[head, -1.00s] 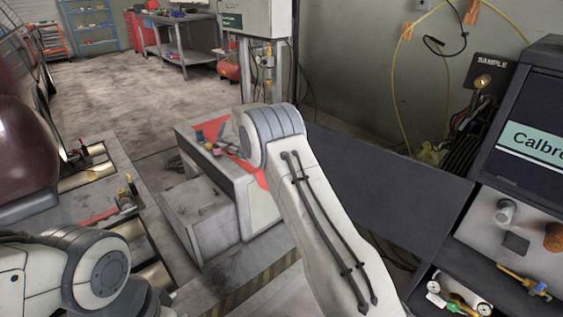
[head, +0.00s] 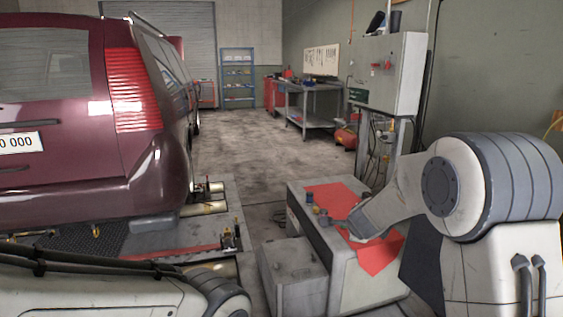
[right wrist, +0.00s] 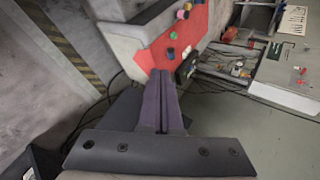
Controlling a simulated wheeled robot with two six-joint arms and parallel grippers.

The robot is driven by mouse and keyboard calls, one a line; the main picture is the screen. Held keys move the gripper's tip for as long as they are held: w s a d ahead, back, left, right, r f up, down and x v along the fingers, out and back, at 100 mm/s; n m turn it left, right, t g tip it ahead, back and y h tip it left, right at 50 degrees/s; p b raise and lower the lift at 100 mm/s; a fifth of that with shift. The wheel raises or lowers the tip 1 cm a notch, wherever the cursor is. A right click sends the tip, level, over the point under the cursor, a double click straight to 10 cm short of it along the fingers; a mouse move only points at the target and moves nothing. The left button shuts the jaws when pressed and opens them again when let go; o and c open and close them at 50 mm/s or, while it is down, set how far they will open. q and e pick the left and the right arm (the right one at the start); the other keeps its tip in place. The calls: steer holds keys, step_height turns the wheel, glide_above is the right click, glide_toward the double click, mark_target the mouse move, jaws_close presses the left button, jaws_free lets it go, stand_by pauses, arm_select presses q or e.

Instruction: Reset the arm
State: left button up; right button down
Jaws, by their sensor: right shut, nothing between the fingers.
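My right arm (head: 495,190) comes in from the right in the head view, bent at a large grey joint. Its far part reaches left, in front of the cabinet with the red top (head: 330,262). My right gripper (right wrist: 161,88) shows in the right wrist view with its two dark fingers shut together and nothing between them. The fingers point toward the red top with small coloured parts on it. My left arm (head: 110,292) lies across the lower left of the head view. Its gripper is out of view.
A dark red car (head: 75,175) stands at the left by the rollers (head: 205,208). A low grey box (head: 292,272) stands beside the cabinet. A wall-side control box (head: 390,75) and a workbench (head: 310,105) are farther back. The floor in the middle is open.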

steer(key=s+a+f+n+g+y, duration=0.1)
steer(key=s+f+n+g, duration=0.3)
steer(key=s+n, duration=0.9)
steer(key=s+a+f+n+g+y, duration=0.1)
steer(key=s+f+n+g, duration=0.2)
steer(key=s+n, duration=0.9)
steer(key=s+a+r+n+g, duration=0.1)
steer(key=s+a+r, duration=0.2)
steer(key=s+a, duration=0.5)
steer(key=s+a+r+n+g, duration=0.25)
steer(key=s+a, duration=0.25)
steer(key=s, duration=0.4)
step_height(320, 180, up, 22)
steer(key=p, duration=2.1)
steer(key=shift+s+f+m+t+y, duration=0.25)
steer(key=shift+m+t+y, duration=0.1)
steer(key=shift+m, duration=0.1)
